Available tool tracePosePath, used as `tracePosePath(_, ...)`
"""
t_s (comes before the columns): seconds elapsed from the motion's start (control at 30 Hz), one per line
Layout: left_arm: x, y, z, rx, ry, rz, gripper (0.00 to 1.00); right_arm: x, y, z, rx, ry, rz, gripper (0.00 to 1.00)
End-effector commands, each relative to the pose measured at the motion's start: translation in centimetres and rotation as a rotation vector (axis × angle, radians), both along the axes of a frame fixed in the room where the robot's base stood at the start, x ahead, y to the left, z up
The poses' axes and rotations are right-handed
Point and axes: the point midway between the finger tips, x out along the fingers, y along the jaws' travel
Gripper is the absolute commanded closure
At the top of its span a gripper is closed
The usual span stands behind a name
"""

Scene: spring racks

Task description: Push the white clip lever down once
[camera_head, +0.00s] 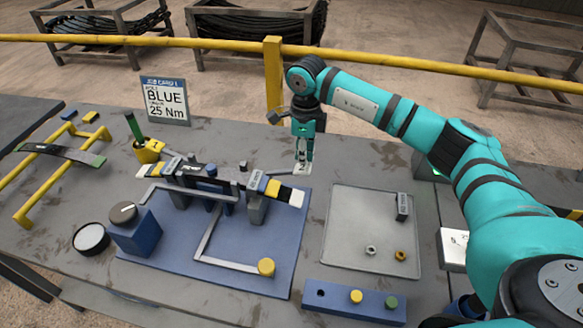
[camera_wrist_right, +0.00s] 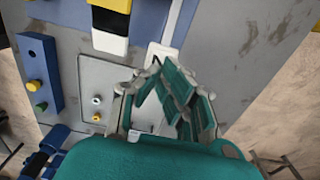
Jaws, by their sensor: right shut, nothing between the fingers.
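A small white piece (camera_head: 302,170), which looks like the white clip lever, lies at the back of the bench, right of the leaf spring stack (camera_head: 215,175). My right gripper (camera_head: 303,158) points straight down over it, shut and empty. I cannot tell whether the fingertips touch it. In the right wrist view a long white piece (camera_wrist_right: 161,54) shows just beyond the fingers (camera_wrist_right: 148,78), which hide part of it. The stack's yellow, black and white end (camera_wrist_right: 110,20) is next to it there. My left gripper is not in view.
A blue fixture plate (camera_head: 280,235) carries the stack and an L-shaped bar with a yellow knob (camera_head: 266,267). A grey tray (camera_head: 345,225) holds small nuts. A blue block (camera_head: 330,300) has coloured pegs. A job card (camera_head: 165,100) stands behind. A yellow rail (camera_head: 400,60) runs beyond.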

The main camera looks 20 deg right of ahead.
Motion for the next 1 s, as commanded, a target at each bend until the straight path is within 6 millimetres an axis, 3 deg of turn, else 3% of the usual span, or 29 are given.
tracePosePath(0.43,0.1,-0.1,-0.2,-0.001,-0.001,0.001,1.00,0.0,0.0,-0.3,0.000,0.000,0.000,1.00)
tracePosePath(1.0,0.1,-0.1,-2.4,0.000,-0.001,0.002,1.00,0.0,0.0,-3.2,0.000,0.000,0.000,1.00)
